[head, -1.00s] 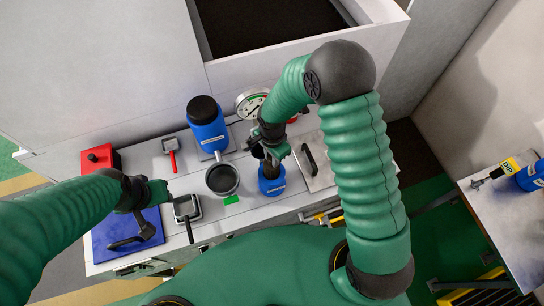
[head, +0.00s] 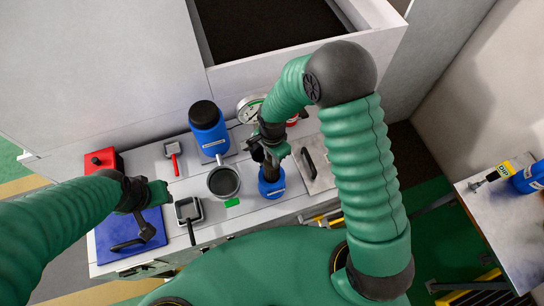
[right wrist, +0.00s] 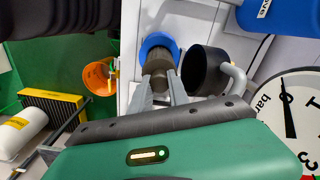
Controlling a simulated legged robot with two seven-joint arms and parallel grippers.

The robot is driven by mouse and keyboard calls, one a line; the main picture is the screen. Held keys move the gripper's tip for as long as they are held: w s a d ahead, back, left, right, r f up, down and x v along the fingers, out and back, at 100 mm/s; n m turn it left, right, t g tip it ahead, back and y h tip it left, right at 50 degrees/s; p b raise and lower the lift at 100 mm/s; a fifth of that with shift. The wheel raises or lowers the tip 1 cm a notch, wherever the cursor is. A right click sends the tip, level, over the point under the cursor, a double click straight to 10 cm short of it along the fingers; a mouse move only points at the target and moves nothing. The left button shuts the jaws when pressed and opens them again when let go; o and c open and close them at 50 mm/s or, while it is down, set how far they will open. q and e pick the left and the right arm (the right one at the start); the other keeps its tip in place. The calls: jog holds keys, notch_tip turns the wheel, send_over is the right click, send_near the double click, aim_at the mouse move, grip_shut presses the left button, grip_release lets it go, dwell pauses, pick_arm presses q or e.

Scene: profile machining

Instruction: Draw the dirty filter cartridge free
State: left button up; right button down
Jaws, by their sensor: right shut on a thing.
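The dark grey-brown filter cartridge (head: 271,171) stands upright at the blue filter housing (head: 271,187) on the bench. In the right wrist view the cartridge (right wrist: 158,60) runs from my fingertips into the blue ring of the housing (right wrist: 158,41); how deep its lower end sits is hidden. My right gripper (head: 266,154) is shut on the cartridge's upper end, and its two fingers (right wrist: 160,86) show on either side of it. My left gripper (head: 150,194) hangs over the blue mat (head: 105,240) at the left; its fingers are not clear.
A dark round pot (head: 224,181) stands close left of the housing, with a blue bottle (head: 208,128) behind it. A pressure gauge (head: 249,108) is behind my right gripper. A plate with a black handle (head: 316,168) lies to the right. A square pan (head: 188,210) lies left.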

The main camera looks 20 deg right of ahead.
jog(key=shift+r, duration=0.15)
notch_tip(320, 180, up, 4)
jog(key=p, duration=0.3)
dwell(0.3)
